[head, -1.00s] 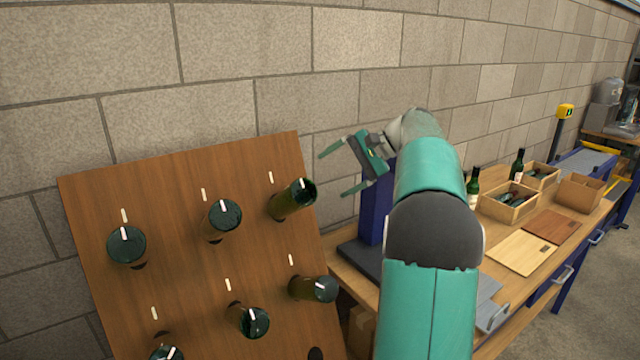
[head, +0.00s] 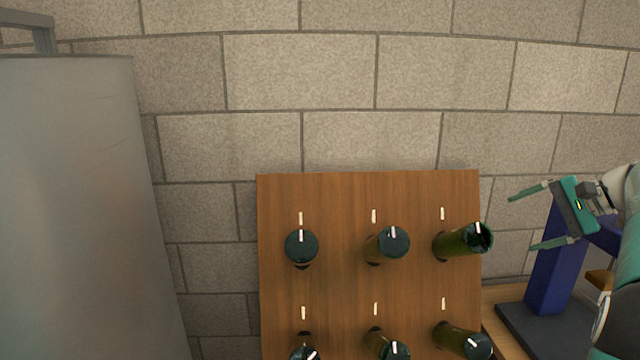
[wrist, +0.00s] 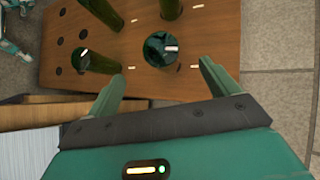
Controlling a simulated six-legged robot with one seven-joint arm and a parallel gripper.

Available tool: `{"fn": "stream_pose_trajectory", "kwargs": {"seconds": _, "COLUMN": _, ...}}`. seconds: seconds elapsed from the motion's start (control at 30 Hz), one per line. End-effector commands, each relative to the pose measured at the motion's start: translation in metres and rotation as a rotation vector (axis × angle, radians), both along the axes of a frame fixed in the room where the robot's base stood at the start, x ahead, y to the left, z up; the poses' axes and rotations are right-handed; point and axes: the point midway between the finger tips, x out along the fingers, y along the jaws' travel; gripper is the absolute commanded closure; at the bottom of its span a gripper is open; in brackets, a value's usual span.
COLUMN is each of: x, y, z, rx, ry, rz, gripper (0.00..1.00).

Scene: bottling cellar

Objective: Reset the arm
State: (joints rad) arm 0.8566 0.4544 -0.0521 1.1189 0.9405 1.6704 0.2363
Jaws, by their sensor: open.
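My gripper (head: 528,222) is at the right of the head view, beside the upper right of the wooden bottle board (head: 340,210). Its two green fingers are spread apart and point left, with nothing between them in the head view. In the wrist view my gripper (wrist: 160,95) also shows open, with the board (wrist: 215,30) beyond the fingertips and a bottle end (wrist: 160,50) seen in the gap. My arm runs off the right edge of the head view.
Green bottles (head: 388,244) stick out of holes in the board, each near a white mark. A large grey metal tank (head: 80,200) stands at the left. A blue column on a dark base (head: 550,330) stands on the workbench behind my gripper.

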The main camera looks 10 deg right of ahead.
Motion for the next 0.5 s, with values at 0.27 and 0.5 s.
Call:
{"fn": "stream_pose_trajectory", "kwargs": {"seconds": 0.27, "x": -0.011, "y": 0.132, "z": 0.000, "rx": -0.228, "ry": 0.056, "rz": 0.125, "gripper": 0.13}}
{"fn": "stream_pose_trajectory", "kwargs": {"seconds": 0.5, "x": -0.060, "y": 0.231, "z": -0.024, "rx": -0.480, "ry": 0.062, "rz": 0.274, "gripper": 0.13}}
